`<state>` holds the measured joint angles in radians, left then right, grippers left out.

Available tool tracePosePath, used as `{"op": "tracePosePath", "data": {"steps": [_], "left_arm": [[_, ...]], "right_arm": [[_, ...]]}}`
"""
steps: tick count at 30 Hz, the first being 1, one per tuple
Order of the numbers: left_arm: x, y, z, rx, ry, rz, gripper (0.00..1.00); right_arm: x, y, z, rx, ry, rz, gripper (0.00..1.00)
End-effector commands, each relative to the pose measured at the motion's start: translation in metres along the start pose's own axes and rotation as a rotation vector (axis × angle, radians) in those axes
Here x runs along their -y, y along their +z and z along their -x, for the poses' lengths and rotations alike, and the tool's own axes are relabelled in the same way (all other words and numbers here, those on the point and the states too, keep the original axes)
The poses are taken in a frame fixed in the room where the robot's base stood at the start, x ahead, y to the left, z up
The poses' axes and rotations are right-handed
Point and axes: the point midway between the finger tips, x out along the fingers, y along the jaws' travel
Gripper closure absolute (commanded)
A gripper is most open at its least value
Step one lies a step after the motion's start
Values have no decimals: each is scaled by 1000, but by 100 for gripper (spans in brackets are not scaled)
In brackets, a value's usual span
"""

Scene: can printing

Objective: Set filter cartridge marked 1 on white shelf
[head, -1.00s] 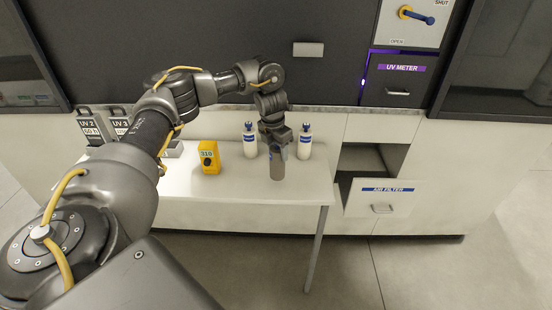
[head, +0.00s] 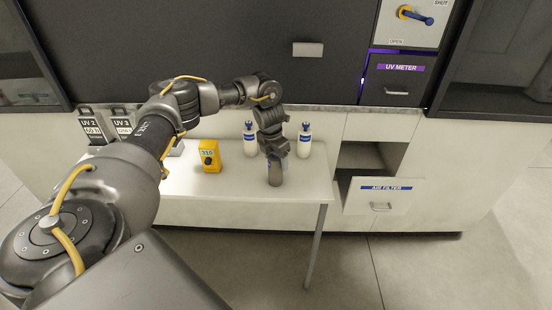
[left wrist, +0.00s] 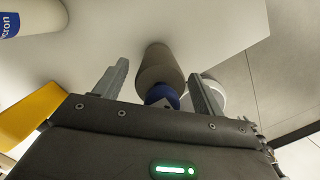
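A grey cartridge (head: 275,174) with a blue cap (left wrist: 162,95) is at the front of the white shelf (head: 240,188); its marking cannot be read. In the left wrist view its grey body (left wrist: 158,66) appears to stand on the white top. My left gripper (left wrist: 158,88) is open around the cap end, with a gap to each finger; it also shows in the head view (head: 276,153). Two white cartridges with blue caps, one left (head: 250,142) and one right (head: 304,143), stand behind it. My right gripper is out of view.
A yellow meter (head: 209,156) stands on the shelf to the left. An open drawer labelled AIR FILTER (head: 385,200) is at the right, below a dark UV METER drawer (head: 397,78). UV 2 (head: 91,128) and UV 3 (head: 122,124) units are at the left.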

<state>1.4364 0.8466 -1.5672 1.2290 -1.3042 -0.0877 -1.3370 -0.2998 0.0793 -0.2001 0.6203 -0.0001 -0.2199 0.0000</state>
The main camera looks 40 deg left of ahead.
Motion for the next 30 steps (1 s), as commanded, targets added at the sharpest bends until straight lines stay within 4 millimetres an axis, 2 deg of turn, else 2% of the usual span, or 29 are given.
{"op": "tracePosePath", "data": {"steps": [6, 11, 16, 18, 21, 27, 30], "left_arm": [[0, 0, 2, 0, 0, 0, 30], [0, 2, 15, 4, -1, -2, 30], [0, 1, 48, 6, 0, -1, 30], [0, 2, 70, 7, 2, -2, 30], [0, 2, 89, 6, 2, -2, 30], [0, 2, 115, 3, 1, -1, 30], [0, 1, 121, 2, 1, 0, 30]], "right_arm": [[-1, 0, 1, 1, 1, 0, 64], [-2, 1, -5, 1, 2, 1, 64], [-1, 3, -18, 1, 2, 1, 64], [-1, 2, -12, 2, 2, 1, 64], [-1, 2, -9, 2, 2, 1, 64], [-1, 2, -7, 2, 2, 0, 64], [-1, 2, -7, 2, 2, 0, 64]]}}
